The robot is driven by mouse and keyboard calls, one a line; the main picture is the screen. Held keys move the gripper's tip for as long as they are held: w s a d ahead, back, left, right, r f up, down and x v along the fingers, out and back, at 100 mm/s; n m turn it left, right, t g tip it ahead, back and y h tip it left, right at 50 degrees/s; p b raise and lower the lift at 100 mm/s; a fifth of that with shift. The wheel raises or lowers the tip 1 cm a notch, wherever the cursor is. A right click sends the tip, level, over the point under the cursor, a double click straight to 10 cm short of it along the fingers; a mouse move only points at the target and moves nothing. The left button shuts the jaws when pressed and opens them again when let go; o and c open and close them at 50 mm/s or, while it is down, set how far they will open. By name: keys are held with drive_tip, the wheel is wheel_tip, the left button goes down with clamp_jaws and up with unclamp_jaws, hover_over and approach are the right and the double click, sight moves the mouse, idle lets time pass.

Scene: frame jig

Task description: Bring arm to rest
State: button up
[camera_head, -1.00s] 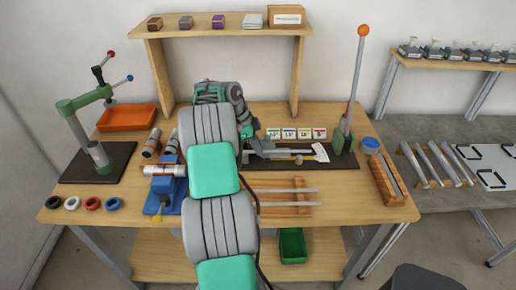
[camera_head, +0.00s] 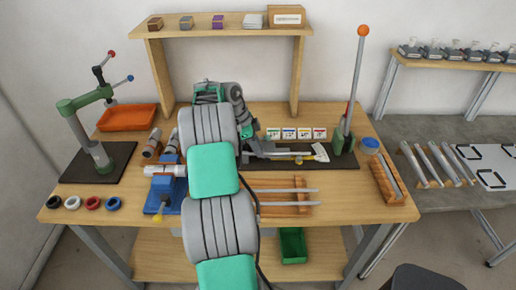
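My arm, in grey and green, reaches up the middle of the view over the wooden workbench (camera_head: 345,211). Its far end bends to the right, above a dark base plate (camera_head: 342,158) near the back of the bench. My gripper is not clearly visible; the arm's own links cover that area. A pale metal piece with a yellow part (camera_head: 320,153) lies by the dark plate, to the right of my arm's end. I cannot tell whether anything touches it.
A tall orange-knobbed lever (camera_head: 356,90) stands at the right back. A green press (camera_head: 88,135) stands left, a blue vise (camera_head: 163,190) just left of my arm. Rods on a wooden rack (camera_head: 285,208) lie right of it. A shelf (camera_head: 225,27) spans the back.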

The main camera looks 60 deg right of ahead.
drive_tip(key=p+v, duration=0.1)
drive_tip(key=v, duration=0.6)
drive_tip(key=shift+w+r+p, duration=0.15)
drive_tip(key=shift+r+p, duration=0.15)
drive_tip(key=w+a+r+n+t+h, duration=0.1)
drive_tip(key=w+a+r+n, duration=0.25)
drive_tip(key=a, duration=0.35)
drive_tip(key=w+a+r+n+t, duration=0.2)
drive_tip(key=w+a+r+n, duration=0.1)
drive_tip(key=w+a+n, duration=0.25)
drive_tip(key=w+a+r+n+t+h, duration=0.1)
drive_tip(key=w+a+r+n, duration=0.25)
drive_tip(key=a, duration=0.35)
drive_tip(key=s+a+f+n+t+y, duration=0.1)
drive_tip(key=s+a+n, duration=0.1)
drive_tip(key=a+n, duration=0.4)
drive_tip(key=s+a+f+n+t+y, duration=0.1)
drive_tip(key=a+n, duration=0.5)
drive_tip(key=a, duration=0.9)
drive_tip(key=s+a+f+n+t+y, duration=0.1)
drive_tip(key=s+a+n, duration=0.3)
drive_tip(key=a, duration=0.7)
drive_tip(key=shift+f+n+t+y, duration=0.25)
drive_tip(key=shift+n+t+y, duration=0.35)
drive_tip(key=shift+n, duration=0.45)
drive_tip(key=shift+s+d, duration=0.15)
